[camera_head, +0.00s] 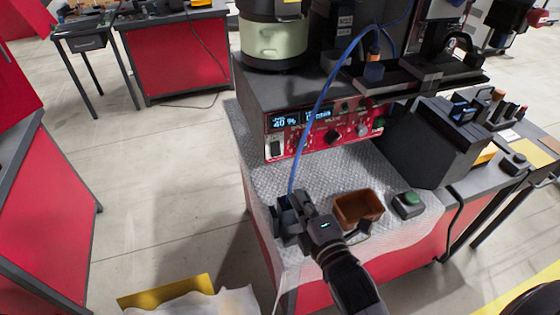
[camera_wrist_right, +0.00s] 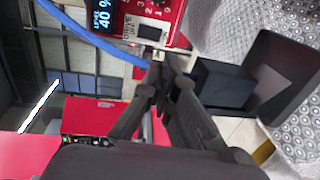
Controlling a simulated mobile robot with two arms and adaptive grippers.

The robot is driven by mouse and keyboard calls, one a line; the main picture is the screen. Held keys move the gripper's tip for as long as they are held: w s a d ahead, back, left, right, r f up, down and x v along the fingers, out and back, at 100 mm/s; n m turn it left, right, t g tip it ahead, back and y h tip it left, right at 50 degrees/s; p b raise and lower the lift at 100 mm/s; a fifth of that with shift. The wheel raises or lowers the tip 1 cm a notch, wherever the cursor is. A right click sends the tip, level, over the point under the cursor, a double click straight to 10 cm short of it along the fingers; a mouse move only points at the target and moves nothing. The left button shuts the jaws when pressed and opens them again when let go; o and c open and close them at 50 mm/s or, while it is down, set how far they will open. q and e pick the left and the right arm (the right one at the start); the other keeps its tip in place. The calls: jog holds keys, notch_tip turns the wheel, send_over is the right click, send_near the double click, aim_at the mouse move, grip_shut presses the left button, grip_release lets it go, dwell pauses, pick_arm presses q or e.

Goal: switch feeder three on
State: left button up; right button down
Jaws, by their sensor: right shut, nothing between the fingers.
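The feeder's red control panel (camera_head: 325,128) faces the front of the bench, with lit blue displays, one reading 40 %. A dark rocker switch (camera_head: 275,148) in a pale frame sits at its lower left. It also shows near the top of the right wrist view (camera_wrist_right: 150,32). I cannot read a feeder number or the switch position. My right gripper (camera_head: 287,207) is shut and empty, in front of and below the panel's left end, apart from the switch. Its fingertips show below the panel in the right wrist view (camera_wrist_right: 163,68). My left gripper is not in view.
A blue cable (camera_head: 321,100) runs down across the panel's front to near my right gripper. An orange-brown bin (camera_head: 347,209) and a green-button box (camera_head: 408,204) stand to the right on the textured mat (camera_head: 265,180). A large black box (camera_head: 430,145) stands right of the panel.

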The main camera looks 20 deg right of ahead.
jog(key=p, duration=0.1)
send_near(277, 156)
jog(key=w, duration=0.2)
jog(key=w+p, duration=0.1)
jog(key=w, duration=0.2)
jog(key=shift+w+a+f, duration=0.15)
jog(key=shift+w+f, duration=0.1)
jog(key=shift+w, duration=0.15)
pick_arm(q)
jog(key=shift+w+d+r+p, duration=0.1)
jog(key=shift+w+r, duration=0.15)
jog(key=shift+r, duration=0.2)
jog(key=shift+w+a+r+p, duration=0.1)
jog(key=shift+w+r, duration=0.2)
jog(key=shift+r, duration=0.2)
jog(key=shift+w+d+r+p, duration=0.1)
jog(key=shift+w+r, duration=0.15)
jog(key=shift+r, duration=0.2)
pick_arm(e)
jog(key=shift+w+f, duration=0.2)
jog(key=shift+w, duration=0.45)
